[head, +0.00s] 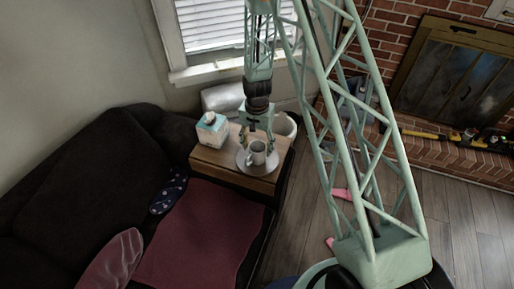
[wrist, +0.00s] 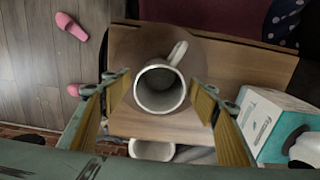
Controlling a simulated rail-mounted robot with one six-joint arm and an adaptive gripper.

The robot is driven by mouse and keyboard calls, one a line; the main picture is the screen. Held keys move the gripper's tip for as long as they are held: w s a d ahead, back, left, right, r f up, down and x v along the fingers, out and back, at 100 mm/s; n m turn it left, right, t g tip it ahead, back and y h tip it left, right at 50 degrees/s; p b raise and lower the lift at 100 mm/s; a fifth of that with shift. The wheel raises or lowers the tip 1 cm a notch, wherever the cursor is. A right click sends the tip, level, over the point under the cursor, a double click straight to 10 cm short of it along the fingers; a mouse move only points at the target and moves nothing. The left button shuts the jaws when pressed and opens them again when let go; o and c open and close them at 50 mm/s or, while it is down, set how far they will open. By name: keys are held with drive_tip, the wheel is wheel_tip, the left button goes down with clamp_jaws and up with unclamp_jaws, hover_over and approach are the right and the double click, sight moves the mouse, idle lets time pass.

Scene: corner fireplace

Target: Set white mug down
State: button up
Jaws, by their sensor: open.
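The white mug (head: 257,156) stands upright on a round grey plate (head: 243,167) on the wooden side table (head: 212,158). In the wrist view the mug (wrist: 160,90) shows from above, its handle toward the upper right and its inside looking empty. My gripper (wrist: 160,82) is open, with one finger on each side of the mug and a visible gap on both sides. In the head view my gripper (head: 257,143) comes down from above at the mug. The plate (wrist: 125,45) is partly hidden by the mug and fingers.
A tissue box (head: 211,130) stands on the table left of the plate; it also shows in the wrist view (wrist: 270,120). A white bin (head: 286,126) is behind the table. A dark sofa (head: 85,170) with a red blanket (head: 205,235) lies left. Pink slippers (head: 341,193) are on the floor.

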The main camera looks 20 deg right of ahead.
wheel_tip(320, 180, up, 12)
drive_tip(key=shift+p, duration=0.45)
idle(0.4)
idle(0.8)
drive_tip(key=s+r+n+t, duration=0.1)
drive_tip(key=s+r, duration=0.4)
drive_tip(key=r, duration=0.6)
drive_tip(key=s+r+n, duration=0.1)
drive_tip(key=s+r, duration=0.3)
drive_tip(key=r, duration=0.7)
drive_tip(key=s+r+n+t, duration=0.1)
drive_tip(key=s+r, duration=0.4)
drive_tip(key=r, duration=0.5)
drive_tip(key=s+r+n, duration=0.1)
drive_tip(key=s+r, duration=0.3)
drive_tip(key=s, duration=0.5)
drive_tip(key=s+r+n+t, duration=0.1)
drive_tip(key=s+r, duration=0.4)
drive_tip(key=s, duration=0.5)
drive_tip(key=s+r+n+t, duration=0.1)
drive_tip(key=s+r, duration=0.4)
drive_tip(key=s, duration=0.5)
drive_tip(key=shift+d+r+n, duration=0.15)
drive_tip(key=shift+n, duration=0.45)
